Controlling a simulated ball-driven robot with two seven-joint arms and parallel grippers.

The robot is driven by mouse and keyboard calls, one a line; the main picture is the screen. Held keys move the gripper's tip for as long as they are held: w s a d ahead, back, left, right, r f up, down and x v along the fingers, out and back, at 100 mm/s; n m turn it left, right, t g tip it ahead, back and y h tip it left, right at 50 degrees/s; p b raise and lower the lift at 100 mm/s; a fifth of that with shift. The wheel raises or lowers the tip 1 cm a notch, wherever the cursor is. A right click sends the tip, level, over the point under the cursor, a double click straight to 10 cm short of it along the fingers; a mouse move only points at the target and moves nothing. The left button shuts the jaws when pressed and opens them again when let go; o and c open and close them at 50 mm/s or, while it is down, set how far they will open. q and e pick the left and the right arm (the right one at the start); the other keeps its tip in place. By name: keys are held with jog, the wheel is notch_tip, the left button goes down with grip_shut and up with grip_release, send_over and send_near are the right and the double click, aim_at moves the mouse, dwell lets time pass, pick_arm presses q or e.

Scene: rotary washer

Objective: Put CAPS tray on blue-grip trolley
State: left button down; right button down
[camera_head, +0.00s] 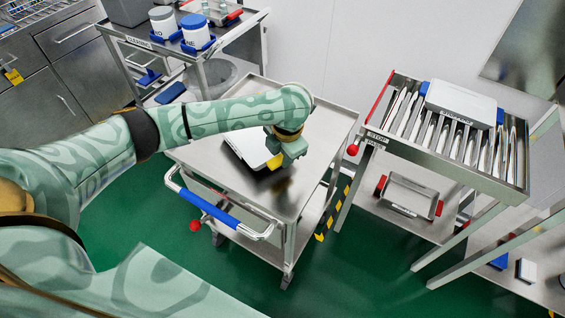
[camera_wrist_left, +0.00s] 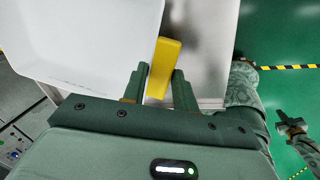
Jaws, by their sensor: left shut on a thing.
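A white tray (camera_head: 241,143) with a yellow handle (camera_head: 274,162) is at the top of the blue-grip trolley (camera_head: 328,130). I cannot tell whether it rests on the trolley or is just above it, and I read no label on it. My left gripper (camera_head: 286,153) is shut on the yellow handle. In the left wrist view the handle (camera_wrist_left: 163,66) is between the fingers and the white tray (camera_wrist_left: 85,40) extends to the left. The trolley's blue grip (camera_head: 209,201) faces me. My right gripper (camera_wrist_left: 289,128) shows small in the left wrist view; its jaw state is unclear.
A roller rack (camera_head: 462,168) at the right holds a white tray with blue handles (camera_head: 461,103). A lower shelf there holds a grey tray with red handles (camera_head: 408,195). A steel cart (camera_head: 228,35) with white tubs stands behind the trolley. Green floor is open in front.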

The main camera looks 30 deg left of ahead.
pick_arm(q)
notch_tip(320, 180, down, 3)
jog(key=shift+b, duration=0.4)
jog(key=shift+r, duration=0.15)
jog(key=c, duration=1.1)
grip_release()
notch_tip(320, 180, up, 12)
jog(key=s+d+p, duration=0.1)
jog(key=d+p, duration=0.1)
jog(key=p, duration=0.4)
